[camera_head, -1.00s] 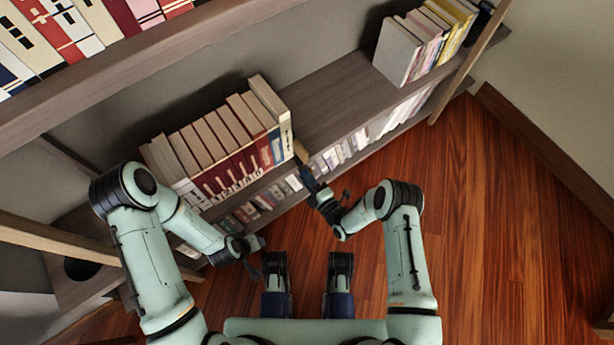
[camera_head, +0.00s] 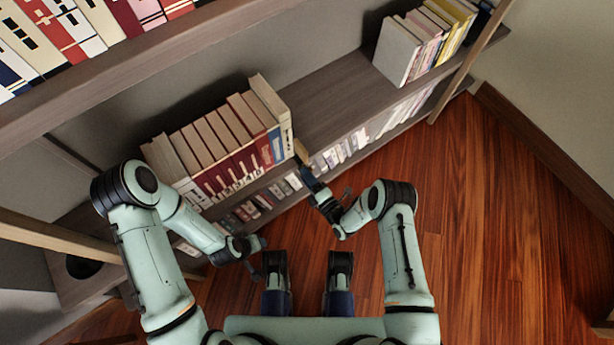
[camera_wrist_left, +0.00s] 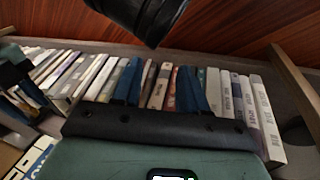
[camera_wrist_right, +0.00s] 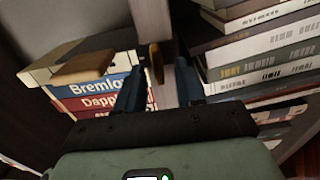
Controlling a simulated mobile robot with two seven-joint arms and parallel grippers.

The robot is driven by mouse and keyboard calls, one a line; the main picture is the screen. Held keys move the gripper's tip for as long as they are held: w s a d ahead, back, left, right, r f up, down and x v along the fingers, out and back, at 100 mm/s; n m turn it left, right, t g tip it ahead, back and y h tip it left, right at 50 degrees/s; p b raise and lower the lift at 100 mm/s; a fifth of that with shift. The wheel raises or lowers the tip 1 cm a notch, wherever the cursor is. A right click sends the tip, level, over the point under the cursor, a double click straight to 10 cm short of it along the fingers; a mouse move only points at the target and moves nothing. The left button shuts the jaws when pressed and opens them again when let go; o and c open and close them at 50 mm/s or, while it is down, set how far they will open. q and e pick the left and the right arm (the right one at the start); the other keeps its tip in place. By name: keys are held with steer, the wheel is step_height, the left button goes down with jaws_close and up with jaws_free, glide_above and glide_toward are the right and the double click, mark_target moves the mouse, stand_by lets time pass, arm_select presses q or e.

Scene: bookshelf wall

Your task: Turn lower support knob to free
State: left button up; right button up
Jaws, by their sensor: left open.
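A small tan wooden piece (camera_head: 301,152) sticks out at the shelf's front edge, by the right end of the book row. In the right wrist view, a narrow golden-brown knob (camera_wrist_right: 156,62) stands between the two blue fingertips of my right gripper (camera_wrist_right: 158,80). Those fingers are apart, with gaps beside the knob; I cannot tell whether they touch it. In the head view my right gripper (camera_head: 306,178) is just below the tan piece. My left gripper (camera_head: 256,243) is open and empty, low before the shelves; its spread fingers show against books in the left wrist view (camera_wrist_left: 160,88).
A tan wooden block (camera_wrist_right: 85,68) lies on books left of the knob. A row of books (camera_head: 215,145) fills the shelf's left part. More books (camera_head: 425,40) stand at the right end. Bare shelf (camera_head: 335,95) lies between. Wooden floor (camera_head: 500,220) is clear at right.

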arm_select(q)
steer(key=s+d+r+g+p, duration=0.1)
steer(key=s+d+r+p, duration=0.1)
steer(key=s+r+p, duration=0.1)
steer(key=shift+s+d+r+h, duration=0.2)
steer(key=shift+s+h, duration=0.2)
steer(key=shift+s, duration=0.4)
arm_select(e)
steer(key=v, duration=1.3)
steer(key=shift+s, duration=0.2)
steer(key=shift+d, duration=0.15)
